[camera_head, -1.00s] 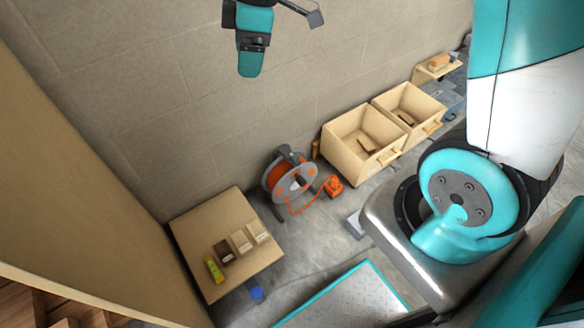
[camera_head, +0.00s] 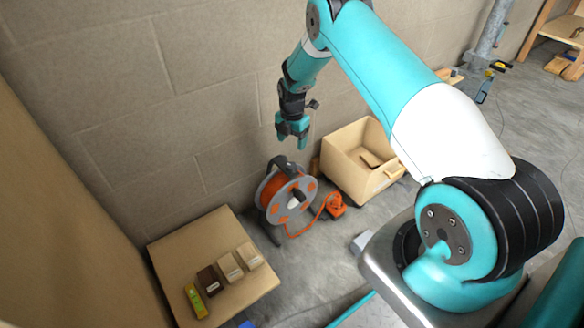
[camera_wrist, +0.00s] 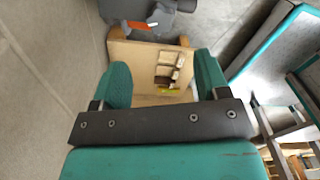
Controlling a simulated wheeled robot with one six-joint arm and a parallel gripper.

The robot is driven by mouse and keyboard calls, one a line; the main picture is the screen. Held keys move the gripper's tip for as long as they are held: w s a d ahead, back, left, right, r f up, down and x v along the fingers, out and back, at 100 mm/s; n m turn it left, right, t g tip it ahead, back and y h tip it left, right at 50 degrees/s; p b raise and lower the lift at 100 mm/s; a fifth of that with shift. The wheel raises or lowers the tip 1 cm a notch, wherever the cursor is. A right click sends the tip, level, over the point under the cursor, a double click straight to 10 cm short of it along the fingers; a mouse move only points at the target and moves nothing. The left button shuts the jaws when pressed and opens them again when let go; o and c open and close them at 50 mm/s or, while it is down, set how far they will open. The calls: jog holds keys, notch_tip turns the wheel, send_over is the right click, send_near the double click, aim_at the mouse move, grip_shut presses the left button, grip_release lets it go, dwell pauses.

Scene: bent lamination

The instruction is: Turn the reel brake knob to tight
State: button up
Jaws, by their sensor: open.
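The cable reel (camera_head: 273,190) stands on the floor by the wall, with orange cable and a grey side disc (camera_head: 284,214). A dark knob-like part (camera_head: 294,195) is at the disc's centre; its setting is too small to read. My gripper (camera_head: 291,142) is open and empty, pointing down, above the reel and apart from it. In the wrist view the gripper (camera_wrist: 163,82) has its two teal fingers spread with nothing between them. A grey and orange part of what looks like the reel (camera_wrist: 150,14) shows at the top edge there, cut off, with no knob clear.
A low wooden table (camera_head: 235,290) with several small blocks and a yellow-green item (camera_head: 196,301) stands left of the reel. An orange box (camera_head: 335,204) is on its cable. A wooden bin (camera_head: 345,165) is close on the right. The wall (camera_head: 200,100) is right behind.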

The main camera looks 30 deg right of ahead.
aim_at(292, 165)
notch_tip(292, 165, down, 11)
jog(key=b, duration=0.2)
jog(key=shift+b, duration=0.3)
jog(key=c, duration=0.9)
